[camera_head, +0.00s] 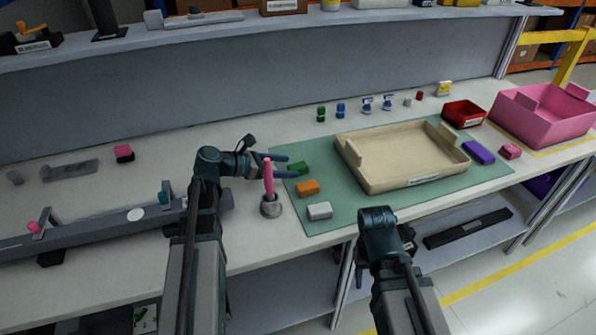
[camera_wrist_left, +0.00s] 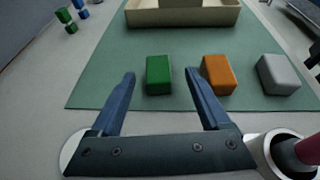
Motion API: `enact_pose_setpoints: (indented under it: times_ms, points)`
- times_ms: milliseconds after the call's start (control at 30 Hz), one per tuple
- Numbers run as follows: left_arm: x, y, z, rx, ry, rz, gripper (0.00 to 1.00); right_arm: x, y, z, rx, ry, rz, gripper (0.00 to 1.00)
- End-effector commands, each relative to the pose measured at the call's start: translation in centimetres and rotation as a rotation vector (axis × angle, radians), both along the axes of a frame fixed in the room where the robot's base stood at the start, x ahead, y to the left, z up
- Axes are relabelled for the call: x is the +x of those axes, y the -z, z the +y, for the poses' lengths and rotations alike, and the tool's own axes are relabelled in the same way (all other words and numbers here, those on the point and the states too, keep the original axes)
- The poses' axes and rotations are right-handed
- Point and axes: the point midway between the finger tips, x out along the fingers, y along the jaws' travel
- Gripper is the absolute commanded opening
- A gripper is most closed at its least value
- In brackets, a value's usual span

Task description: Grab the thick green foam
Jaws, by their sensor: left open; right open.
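The thick green foam (camera_head: 298,168) is a small green block on the left part of the green mat (camera_head: 330,213). In the left wrist view the green foam (camera_wrist_left: 159,75) stands just beyond and between the two fingertips. My left gripper (camera_head: 284,166) is open, with its fingers pointing at the foam; in the left wrist view the gripper (camera_wrist_left: 161,74) has nothing between its fingers near the palm. I cannot tell whether a finger touches the foam. My right gripper (camera_head: 407,240) is in front of the table's front edge, mostly hidden by its own wrist.
An orange block (camera_head: 307,188) and a grey-white block (camera_head: 320,210) lie on the mat near the foam. A pink rod (camera_head: 268,178) stands in a grey holder (camera_head: 271,207) close by my left gripper. A beige tray (camera_head: 400,184) fills the mat's middle.

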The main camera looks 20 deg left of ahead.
Motion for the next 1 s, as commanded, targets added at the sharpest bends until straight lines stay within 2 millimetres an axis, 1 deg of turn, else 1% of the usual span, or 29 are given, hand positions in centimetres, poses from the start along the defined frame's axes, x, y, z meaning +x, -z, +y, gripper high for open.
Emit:
enact_pose_setpoints:
  times_ms: [167,400,500,733,867,900,967,1000]
  points:
    - [0.5,0.3,-0.4,0.000,0.001,0.000,0.80,0.0,0.3,0.0,0.000,0.000,0.000,0.50]
    - [2.7,1.6,-2.7,0.000,0.004,-0.001,0.80,0.0,1.6,0.0,0.000,0.000,0.000,0.50]
    - [3.2,1.9,-3.5,-0.001,0.003,0.001,0.80,0.0,1.9,0.0,0.000,0.000,0.000,0.50]
    - [3.3,1.8,-3.6,0.000,0.001,0.000,0.80,0.0,1.8,0.0,0.000,0.000,0.000,0.50]
    - [3.3,1.8,-3.6,0.000,0.001,0.000,0.57,0.0,1.8,0.0,0.000,0.000,0.000,0.50]
    - [3.3,1.8,-3.6,0.000,0.001,0.000,0.49,0.0,1.8,0.0,0.000,0.000,0.000,0.50]
    - [3.3,1.8,-3.6,0.000,0.001,0.000,0.39,0.0,1.8,0.0,0.000,0.000,0.000,0.50]
    - [3.3,1.8,-3.6,0.000,0.001,0.000,0.31,0.0,1.8,0.0,0.000,0.000,0.000,0.50]
